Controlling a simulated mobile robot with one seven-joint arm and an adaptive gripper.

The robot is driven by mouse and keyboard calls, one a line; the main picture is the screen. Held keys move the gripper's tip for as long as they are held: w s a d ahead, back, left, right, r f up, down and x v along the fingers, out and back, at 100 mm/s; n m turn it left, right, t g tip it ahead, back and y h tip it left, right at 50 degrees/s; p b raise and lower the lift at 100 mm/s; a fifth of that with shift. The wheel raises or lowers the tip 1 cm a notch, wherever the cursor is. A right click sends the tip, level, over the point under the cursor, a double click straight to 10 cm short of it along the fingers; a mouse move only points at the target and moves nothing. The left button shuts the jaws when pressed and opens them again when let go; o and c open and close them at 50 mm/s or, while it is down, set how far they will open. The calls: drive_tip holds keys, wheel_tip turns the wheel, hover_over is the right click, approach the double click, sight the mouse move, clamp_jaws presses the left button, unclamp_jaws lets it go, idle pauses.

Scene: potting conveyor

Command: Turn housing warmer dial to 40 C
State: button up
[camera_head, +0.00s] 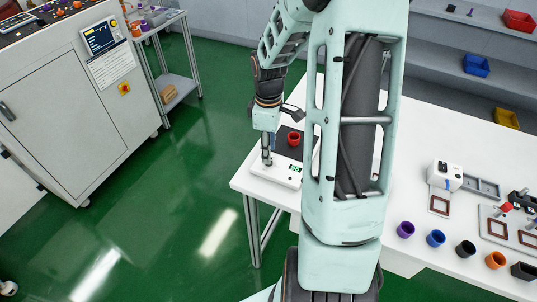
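The housing warmer (281,176) is a low white unit at the left corner of the white table, with a dark plate on top. Its small green-lit display (295,169) faces the front; the digits are too small to read surely. A red ring-shaped housing (293,139) sits on the dark plate. My gripper (267,160) points down at the left front part of the warmer, its fingertips at or just above the surface. The dial is not visible and may be hidden by the fingers. I cannot tell whether the fingers are shut on it.
My arm covers the middle of the table. To the right are a white device (445,175), purple (405,229), blue (436,238), black and orange cups along the front edge, and a fixture plate (515,236). A control cabinet (75,120) stands left across open green floor.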

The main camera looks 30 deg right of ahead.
wheel_tip(320, 180, up, 9)
idle(0.7)
